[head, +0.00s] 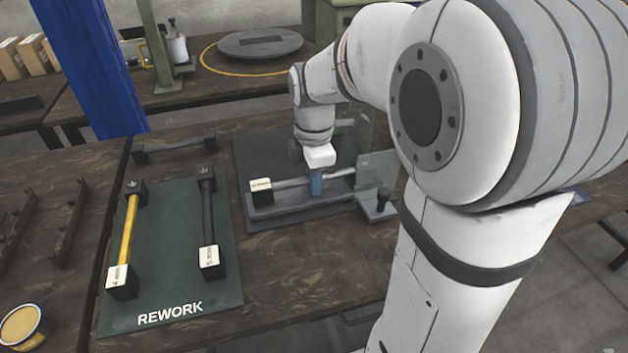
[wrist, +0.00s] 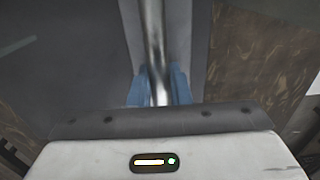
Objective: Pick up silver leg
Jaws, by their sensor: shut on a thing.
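The silver leg (head: 291,183) lies across a grey fixture (head: 259,213) on the dark pad, with a white-labelled black block at its left end. Its bright rod (wrist: 154,38) runs up through the wrist view. My gripper (head: 316,184) points down over the middle of the rod. Its blue fingertips (wrist: 159,88) are shut around the rod, one on each side. The right end of the leg is partly hidden by a clear panel. I cannot tell whether the leg is lifted off the fixture.
A green REWORK mat (head: 190,275) on the left holds a yellow leg (head: 130,228) and a black leg (head: 208,220). Another dark leg (head: 175,148) lies behind it. A clear panel (head: 376,172) and a black-knobbed part (head: 380,203) stand right of my gripper. A tin (head: 20,325) sits front left.

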